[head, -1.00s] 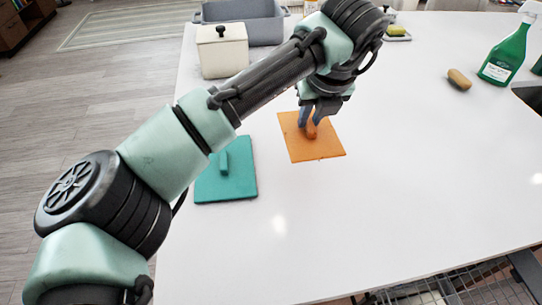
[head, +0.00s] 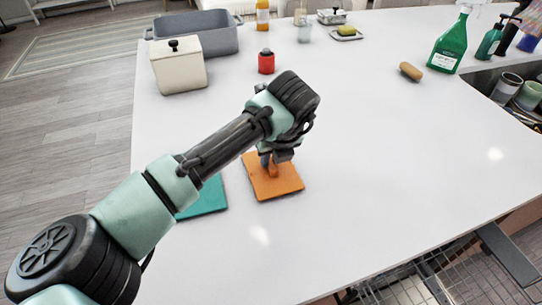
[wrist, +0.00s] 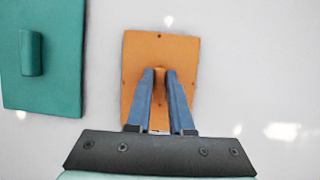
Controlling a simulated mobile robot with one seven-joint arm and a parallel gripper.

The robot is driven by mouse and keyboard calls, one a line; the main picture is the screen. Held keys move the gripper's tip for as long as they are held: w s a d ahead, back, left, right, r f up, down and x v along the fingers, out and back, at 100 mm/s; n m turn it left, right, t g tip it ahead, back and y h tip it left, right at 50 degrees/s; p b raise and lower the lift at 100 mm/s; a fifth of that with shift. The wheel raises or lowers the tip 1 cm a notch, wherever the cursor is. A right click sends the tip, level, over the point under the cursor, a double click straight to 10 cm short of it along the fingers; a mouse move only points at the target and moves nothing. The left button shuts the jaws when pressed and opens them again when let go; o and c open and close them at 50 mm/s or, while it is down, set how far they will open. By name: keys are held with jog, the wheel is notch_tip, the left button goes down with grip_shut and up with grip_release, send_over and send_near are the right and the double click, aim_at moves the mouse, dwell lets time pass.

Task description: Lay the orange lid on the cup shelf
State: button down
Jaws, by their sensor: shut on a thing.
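The orange lid (head: 284,187) is a flat square plate with an upright handle, at the middle of the counter in the head view. It also shows in the wrist view (wrist: 182,52). My gripper (head: 268,166) is shut on the lid's handle, with its two blue-grey fingers (wrist: 160,82) on either side of it. The lid is roughly level, on or just above the counter; I cannot tell whether it touches. A wire rack shelf (head: 430,285) shows below the counter's front edge, partly cut off; I cannot tell whether it is the cup shelf.
A teal lid (head: 207,198) lies just left of the orange lid, partly behind my arm. A cream canister (head: 180,70), grey bin (head: 205,35) and red bottle (head: 266,62) stand at the back left. Green spray bottle (head: 452,42) and sink cups (head: 507,86) are right. The counter's middle right is clear.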

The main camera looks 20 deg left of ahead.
jog(key=c, duration=0.8)
grip_release()
jog(key=shift+f, duration=0.1)
jog(key=v, duration=1.2)
